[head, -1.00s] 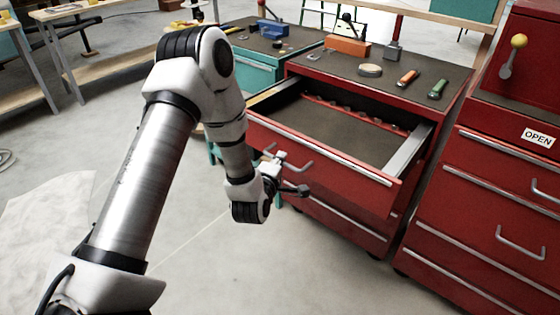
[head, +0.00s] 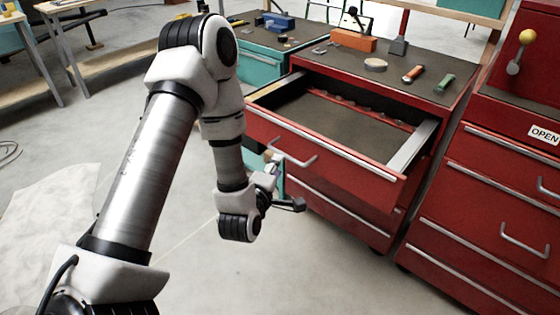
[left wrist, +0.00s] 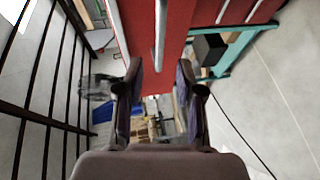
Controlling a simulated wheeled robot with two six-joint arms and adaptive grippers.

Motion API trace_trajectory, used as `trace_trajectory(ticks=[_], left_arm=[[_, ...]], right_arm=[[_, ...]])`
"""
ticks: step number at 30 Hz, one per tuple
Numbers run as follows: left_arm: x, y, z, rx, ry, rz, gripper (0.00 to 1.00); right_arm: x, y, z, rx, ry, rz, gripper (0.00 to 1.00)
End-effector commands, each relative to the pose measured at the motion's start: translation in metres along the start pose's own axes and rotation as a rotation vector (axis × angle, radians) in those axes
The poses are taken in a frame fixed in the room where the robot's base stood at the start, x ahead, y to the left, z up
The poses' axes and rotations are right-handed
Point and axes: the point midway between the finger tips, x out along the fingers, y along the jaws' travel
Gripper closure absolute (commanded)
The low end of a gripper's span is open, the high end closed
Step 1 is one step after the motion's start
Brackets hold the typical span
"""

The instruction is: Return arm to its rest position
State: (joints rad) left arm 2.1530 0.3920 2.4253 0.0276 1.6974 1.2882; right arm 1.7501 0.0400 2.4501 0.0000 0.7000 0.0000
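My left arm comes in from the left in the head view, bent at the elbow, with its forearm hanging down. My left gripper (head: 286,184) is in front of the open red drawer (head: 340,150), near the drawer's left handle. I cannot tell from the head view whether it touches the drawer front. In the left wrist view the two fingers of the gripper (left wrist: 160,78) stand apart with nothing between them. My right gripper is in neither view.
The red cabinet (head: 345,207) has its top drawer pulled out, empty inside. An orange-based vise (head: 353,41), a tape roll (head: 375,64) and hand tools lie on top. Another red cabinet (head: 470,235) stands at right. Grey floor (head: 190,275) is clear.

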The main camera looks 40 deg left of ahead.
Motion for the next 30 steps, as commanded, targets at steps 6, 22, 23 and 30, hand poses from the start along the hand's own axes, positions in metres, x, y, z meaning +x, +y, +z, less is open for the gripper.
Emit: trace_trajectory(ticks=[6,22,23,30], left_arm=[[-0.001,0.0,0.0,0.0,0.0,0.001,0.63],[-0.05,-0.028,0.036,0.19,-0.146,-0.246,0.63],[-0.065,-0.048,0.045,0.278,-0.201,-0.335,0.63],[-0.216,-0.178,0.058,1.163,-0.921,-0.878,0.63]], right_arm=[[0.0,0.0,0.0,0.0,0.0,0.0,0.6],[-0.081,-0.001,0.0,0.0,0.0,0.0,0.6],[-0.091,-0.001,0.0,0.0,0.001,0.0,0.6],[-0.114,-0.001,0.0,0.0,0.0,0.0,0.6]])
